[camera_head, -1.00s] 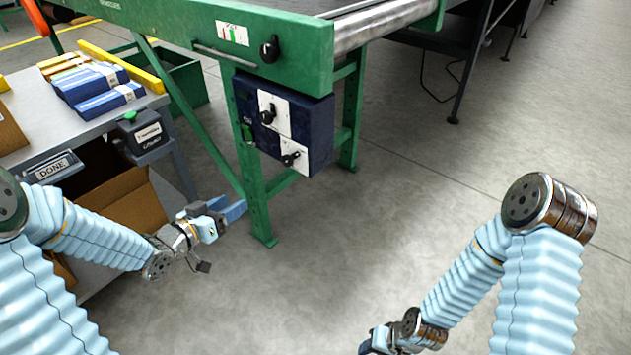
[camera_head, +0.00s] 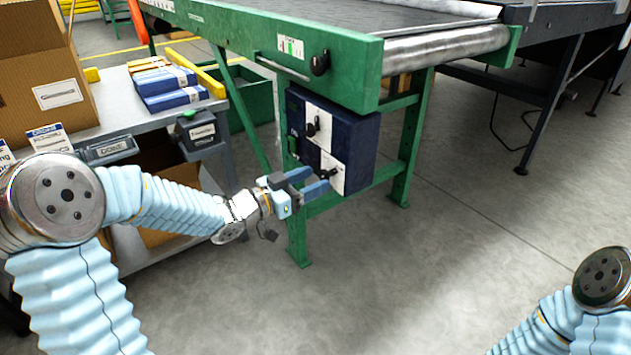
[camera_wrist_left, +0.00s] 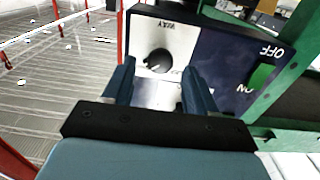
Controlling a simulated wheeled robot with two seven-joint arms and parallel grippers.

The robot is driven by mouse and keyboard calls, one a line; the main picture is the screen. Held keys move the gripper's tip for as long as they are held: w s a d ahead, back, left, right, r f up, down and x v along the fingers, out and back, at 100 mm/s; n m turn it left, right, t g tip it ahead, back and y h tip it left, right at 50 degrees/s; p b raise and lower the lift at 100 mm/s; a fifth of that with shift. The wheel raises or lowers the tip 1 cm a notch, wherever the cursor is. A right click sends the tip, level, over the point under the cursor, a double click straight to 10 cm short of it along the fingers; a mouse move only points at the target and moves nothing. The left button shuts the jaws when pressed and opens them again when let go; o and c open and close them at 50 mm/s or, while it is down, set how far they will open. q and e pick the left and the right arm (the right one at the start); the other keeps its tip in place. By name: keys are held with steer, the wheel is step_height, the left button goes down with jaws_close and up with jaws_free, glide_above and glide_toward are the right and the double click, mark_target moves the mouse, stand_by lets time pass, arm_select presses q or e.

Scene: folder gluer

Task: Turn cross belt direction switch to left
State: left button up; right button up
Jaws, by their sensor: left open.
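A dark blue control box (camera_head: 362,150) hangs under the green conveyor frame. Its front has an upper black rotary knob (camera_head: 312,129) and a lower black rotary knob (camera_head: 328,173), each on a white plate. I cannot read which is the cross belt direction switch. My left gripper (camera_head: 320,179) is open, its blue fingers close to the lower knob; contact cannot be told. In the left wrist view, upside down, a black knob (camera_wrist_left: 158,61) on a white plate shows beyond and between the open fingers (camera_wrist_left: 153,90). My right gripper is out of view.
A green rocker switch (camera_wrist_left: 262,76) marked OFF and ON is on the box. Another black knob (camera_head: 320,62) sits on the conveyor frame (camera_head: 240,45). A green leg (camera_head: 298,235) stands below my left gripper. A table with a cardboard box (camera_head: 45,70) is at left.

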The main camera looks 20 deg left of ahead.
arm_select(q)
steer(key=shift+x, duration=0.8)
